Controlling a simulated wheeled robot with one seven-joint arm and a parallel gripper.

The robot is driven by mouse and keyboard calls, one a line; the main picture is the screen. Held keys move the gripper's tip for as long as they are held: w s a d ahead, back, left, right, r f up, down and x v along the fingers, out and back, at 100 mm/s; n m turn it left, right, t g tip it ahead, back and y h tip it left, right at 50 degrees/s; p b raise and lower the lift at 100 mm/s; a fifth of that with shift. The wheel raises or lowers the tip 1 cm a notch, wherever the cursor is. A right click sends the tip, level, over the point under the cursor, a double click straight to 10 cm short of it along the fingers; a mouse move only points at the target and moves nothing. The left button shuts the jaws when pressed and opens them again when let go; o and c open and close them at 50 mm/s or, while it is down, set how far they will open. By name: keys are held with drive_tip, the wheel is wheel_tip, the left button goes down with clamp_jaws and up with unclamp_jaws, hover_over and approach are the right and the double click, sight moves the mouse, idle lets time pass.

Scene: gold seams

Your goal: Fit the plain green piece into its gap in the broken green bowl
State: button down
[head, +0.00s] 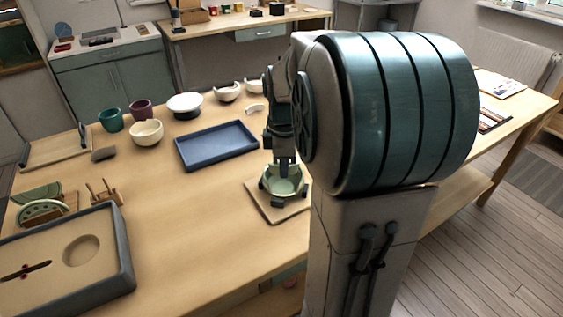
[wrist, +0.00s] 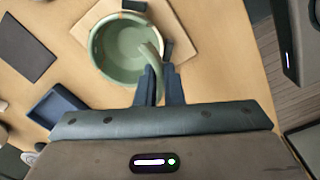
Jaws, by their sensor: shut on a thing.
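The broken green bowl (head: 285,183) stands upright on a small wooden board (head: 257,203) near the table's right side. In the wrist view the bowl (wrist: 117,48) shows its pale green inside, with dark holder blocks (wrist: 168,49) around its rim. My gripper (wrist: 157,88) is shut on the plain green piece (wrist: 152,58), a thin curved shard seen nearly edge-on between the fingers. The piece is at the bowl's near right rim in that view. I cannot tell whether it touches the bowl or sits in the gap. In the head view my gripper (head: 284,163) is directly over the bowl and hides the piece.
A blue tray (head: 217,146) lies left of the board. Behind it are a white bowl (head: 185,105), a cream bowl (head: 146,132) and two cups (head: 110,120). A grey-rimmed tray (head: 124,262) is at front left, near a rack of green pieces (head: 42,210). The middle front table is clear.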

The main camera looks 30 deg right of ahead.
sight(284, 196)
drive_tip(key=shift+f+b, duration=2.1)
drive_tip(key=shift+f, duration=0.9)
drive_tip(key=shift+p, duration=0.65)
drive_tip(key=shift+f, duration=0.7)
idle(3.2)
drive_tip(key=c, duration=1.5)
unclamp_jaws()
